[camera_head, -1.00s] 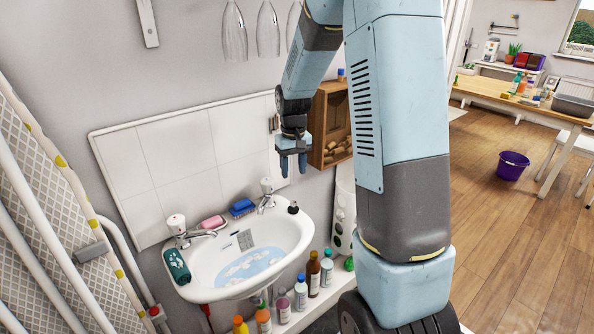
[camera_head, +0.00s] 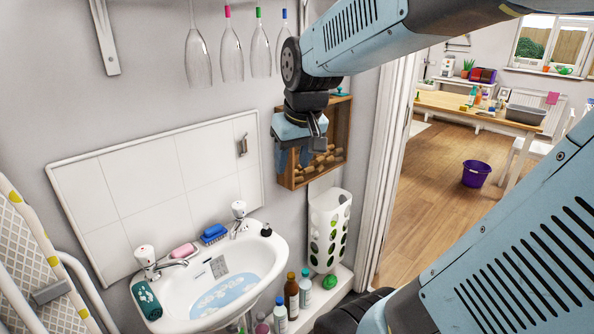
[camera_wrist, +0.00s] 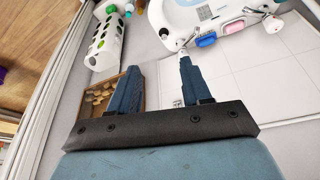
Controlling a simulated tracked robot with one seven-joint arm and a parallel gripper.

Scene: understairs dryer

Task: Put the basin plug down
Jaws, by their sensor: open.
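A small dark object that looks like the basin plug (camera_head: 266,229) sits on the right back corner of the white basin's (camera_head: 283,252) rim. It also shows as a dark spot on the rim in the wrist view (camera_wrist: 164,32). My gripper (camera_head: 293,163) is open and empty, pointing down, higher than the basin and apart from the plug. In the head view it overlaps the wooden cork box (camera_head: 342,128). In the wrist view its two blue fingers (camera_wrist: 160,65) are spread with nothing between them.
Two taps, a pink soap (camera_head: 184,249) and a blue brush (camera_head: 214,233) line the basin's back. Several bottles (camera_head: 291,296) stand below right, by a white perforated holder (camera_head: 328,230). Several glasses (camera_head: 232,50) hang above. A doorway opens at right.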

